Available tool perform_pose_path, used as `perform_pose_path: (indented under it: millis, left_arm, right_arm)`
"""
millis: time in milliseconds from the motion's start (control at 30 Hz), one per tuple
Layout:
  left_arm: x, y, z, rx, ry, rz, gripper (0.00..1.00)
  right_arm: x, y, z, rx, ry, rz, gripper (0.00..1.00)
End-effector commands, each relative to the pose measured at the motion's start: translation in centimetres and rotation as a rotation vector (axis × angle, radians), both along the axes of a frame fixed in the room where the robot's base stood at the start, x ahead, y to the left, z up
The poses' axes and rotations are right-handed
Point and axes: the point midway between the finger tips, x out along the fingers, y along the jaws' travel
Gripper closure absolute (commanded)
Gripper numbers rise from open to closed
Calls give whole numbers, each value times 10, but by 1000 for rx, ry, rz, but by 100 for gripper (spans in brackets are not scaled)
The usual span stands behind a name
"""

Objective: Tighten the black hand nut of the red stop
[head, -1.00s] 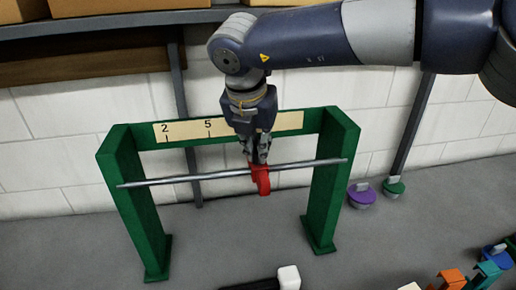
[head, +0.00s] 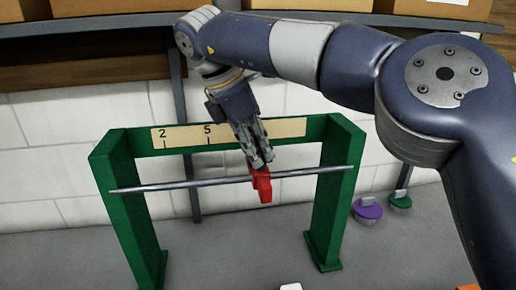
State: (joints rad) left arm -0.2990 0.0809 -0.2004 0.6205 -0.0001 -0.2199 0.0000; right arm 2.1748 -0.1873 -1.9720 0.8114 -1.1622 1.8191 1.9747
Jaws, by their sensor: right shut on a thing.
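The red stop (head: 262,186) sits on a thin metal rod (head: 215,182) that spans a green frame (head: 128,206). My right gripper (head: 259,160) reaches down from above, tilted, with its fingertips shut at the top of the red stop. The black hand nut cannot be made out; the fingers cover the place where they meet the stop's top. A cream scale strip (head: 178,135) with the marks 2 and 5 runs along the frame's top bar, partly behind my right gripper. My left gripper is not in view.
A purple round object (head: 367,211) and a green one (head: 400,202) stand on the grey surface right of the frame. A shelf with cardboard boxes (head: 110,8) runs above. A white block wall stands behind. The surface left of the frame looks clear.

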Motion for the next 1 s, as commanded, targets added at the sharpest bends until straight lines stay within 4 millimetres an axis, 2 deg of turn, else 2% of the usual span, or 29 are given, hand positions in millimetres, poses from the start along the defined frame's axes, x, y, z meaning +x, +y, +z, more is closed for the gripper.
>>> perform_pose_path:
  millis: [400, 1000]
  left_arm:
    - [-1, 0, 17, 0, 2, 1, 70]
    - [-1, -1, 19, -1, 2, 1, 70]
  right_arm:
    - [2, 0, 2, 0, -3, -221, 100]
    - [3, 0, 2, 1, -6, -264, 100]
